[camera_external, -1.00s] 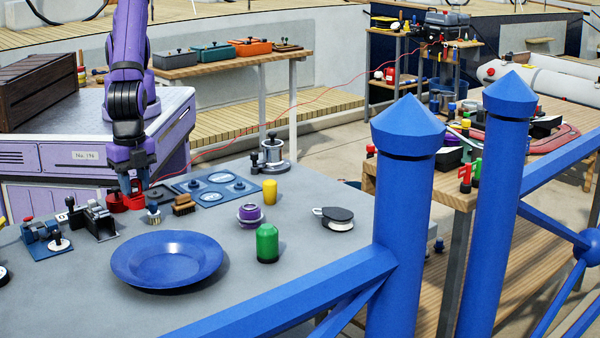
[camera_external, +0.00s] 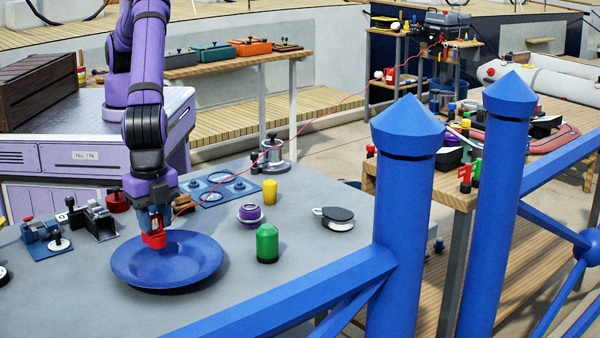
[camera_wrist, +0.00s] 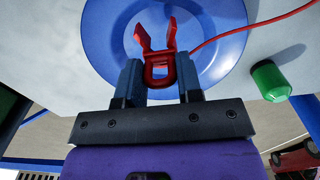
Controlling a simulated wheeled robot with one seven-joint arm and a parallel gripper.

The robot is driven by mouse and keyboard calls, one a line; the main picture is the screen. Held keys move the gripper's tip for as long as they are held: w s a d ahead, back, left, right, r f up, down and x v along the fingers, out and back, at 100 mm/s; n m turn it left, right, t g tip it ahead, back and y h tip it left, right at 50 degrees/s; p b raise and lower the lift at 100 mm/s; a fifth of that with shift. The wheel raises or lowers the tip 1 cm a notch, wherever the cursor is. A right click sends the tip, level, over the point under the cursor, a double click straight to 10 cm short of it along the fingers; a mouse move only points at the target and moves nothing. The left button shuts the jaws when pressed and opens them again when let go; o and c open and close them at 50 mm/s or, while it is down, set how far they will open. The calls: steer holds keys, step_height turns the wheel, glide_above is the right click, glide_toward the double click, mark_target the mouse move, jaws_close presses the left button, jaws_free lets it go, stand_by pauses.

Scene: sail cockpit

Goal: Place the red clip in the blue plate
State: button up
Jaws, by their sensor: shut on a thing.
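The red clip (camera_external: 154,240) is held between the fingertips of my gripper (camera_external: 154,222), over the back left part of the blue plate (camera_external: 190,272). In the wrist view the red clip (camera_wrist: 158,68) sits between the two dark fingers of my gripper (camera_wrist: 160,82), its two prongs pointing away over the plate. The blue plate (camera_wrist: 225,60) fills the area behind it. The clip appears above the plate surface; the exact gap is hard to tell. A thin red line (camera_wrist: 255,25) runs from near the clip to the right.
A green bottle-shaped piece (camera_external: 267,243) stands right of the plate, with a purple round fitting (camera_external: 250,215) and a yellow cup (camera_external: 270,191) behind it. A black-and-white block (camera_external: 335,218) lies further right. Levers and switches (camera_external: 90,218) stand left of the plate. The front table area is clear.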

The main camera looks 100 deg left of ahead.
mark_target(157, 233)
steer(key=shift+w+d+f, duration=0.1)
steer(key=shift+d+f, duration=0.1)
steer(key=shift+f, duration=1.6)
steer(key=shift+f, duration=0.1)
steer(key=o, duration=0.9)
